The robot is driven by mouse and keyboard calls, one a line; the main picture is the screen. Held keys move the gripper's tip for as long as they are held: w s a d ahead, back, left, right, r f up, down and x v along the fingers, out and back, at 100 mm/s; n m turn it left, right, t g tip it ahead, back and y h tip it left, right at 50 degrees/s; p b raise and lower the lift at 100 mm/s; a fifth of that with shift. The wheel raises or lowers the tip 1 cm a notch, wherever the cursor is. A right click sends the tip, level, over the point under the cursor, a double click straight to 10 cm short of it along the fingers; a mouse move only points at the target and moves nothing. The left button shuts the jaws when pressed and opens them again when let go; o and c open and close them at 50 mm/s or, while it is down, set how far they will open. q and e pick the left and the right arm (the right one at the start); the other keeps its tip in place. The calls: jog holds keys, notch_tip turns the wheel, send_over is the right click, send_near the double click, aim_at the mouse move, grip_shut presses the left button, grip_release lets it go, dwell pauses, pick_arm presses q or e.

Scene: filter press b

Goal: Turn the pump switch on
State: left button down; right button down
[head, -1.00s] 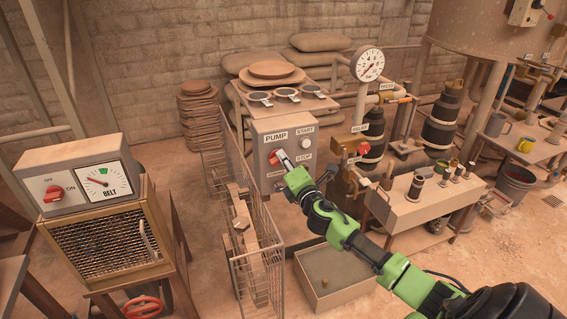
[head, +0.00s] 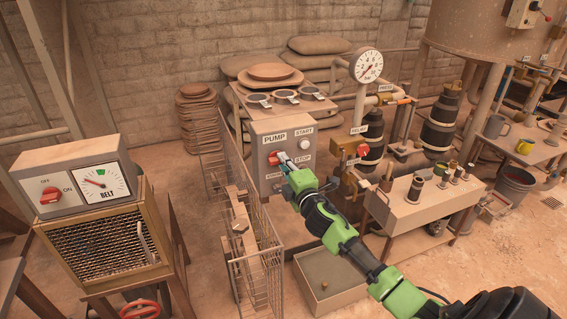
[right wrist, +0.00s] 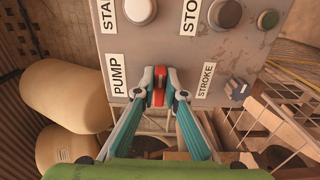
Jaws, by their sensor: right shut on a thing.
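The grey pump control box (head: 300,140) stands mid-view with labels PUMP, START and STOP. Its red pump switch (head: 274,160) sits below the PUMP label. My right gripper (head: 282,160) is at the box face with its fingertips at the switch. In the right wrist view the red switch (right wrist: 159,80) lies between the two fingertips of my gripper (right wrist: 160,90), which are closed on it, beside the PUMP label. The fingers partly hide the switch, so its setting is hard to read. My left gripper is not in view.
A belt box (head: 75,185) with its own red switch and dial stands at left. A wire fence (head: 255,250) runs left of my right arm. A pressure gauge (head: 367,66) and a red relief knob (head: 362,150) are right of the box. An open bin (head: 330,290) lies below.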

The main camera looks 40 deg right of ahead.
jog(key=c, duration=2.1)
grip_release()
jog(key=shift+d, duration=0.1)
jog(key=v, duration=1.2)
